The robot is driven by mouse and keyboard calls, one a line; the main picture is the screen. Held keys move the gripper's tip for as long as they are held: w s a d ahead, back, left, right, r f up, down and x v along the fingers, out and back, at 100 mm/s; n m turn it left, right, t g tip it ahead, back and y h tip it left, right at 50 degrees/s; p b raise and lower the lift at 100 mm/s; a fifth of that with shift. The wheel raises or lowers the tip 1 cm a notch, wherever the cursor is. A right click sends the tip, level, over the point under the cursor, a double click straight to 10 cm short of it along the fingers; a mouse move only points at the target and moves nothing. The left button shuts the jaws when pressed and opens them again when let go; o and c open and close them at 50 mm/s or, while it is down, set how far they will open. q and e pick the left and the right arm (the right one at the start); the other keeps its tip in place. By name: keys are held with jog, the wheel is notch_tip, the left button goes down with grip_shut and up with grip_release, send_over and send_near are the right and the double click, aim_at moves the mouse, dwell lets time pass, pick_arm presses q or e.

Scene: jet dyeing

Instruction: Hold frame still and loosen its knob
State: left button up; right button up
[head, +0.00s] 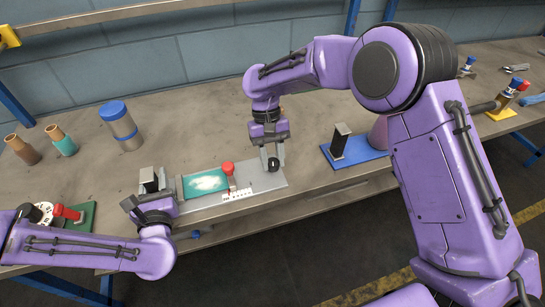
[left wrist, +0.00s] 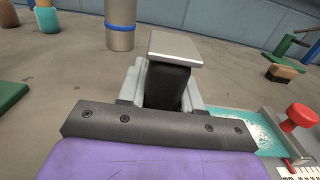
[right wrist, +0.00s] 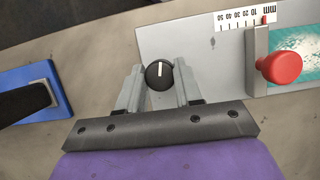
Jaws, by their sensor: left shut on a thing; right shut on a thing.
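The frame is a grey plate (head: 262,180) with a teal panel (head: 205,184), a red knob (head: 227,168) and a millimetre scale, lying near the table's front edge. A black post with a silver top (left wrist: 175,80) stands at its left end. My left gripper (left wrist: 165,88) is shut on this post, one finger on each side. A round black knob with a white line (right wrist: 158,74) sits at the plate's right end; the line points nearly straight up in the right wrist view. My right gripper (right wrist: 160,85) is shut on this knob, reaching down from above in the head view (head: 272,158).
A blue base with a black block (head: 339,140) stands to the right of the frame. A blue-capped grey cylinder (head: 121,125) and two small bottles (head: 58,140) stand behind left. A green base with a red handle (head: 68,212) lies at the left.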

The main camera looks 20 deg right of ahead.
jog(key=shift+n+h, duration=0.5)
jog(key=shift+n, duration=1)
jog(key=o, duration=1.1)
jog(key=shift+c, duration=0.2)
jog(key=v, duration=1.2)
jog(key=shift+a, duration=0.1)
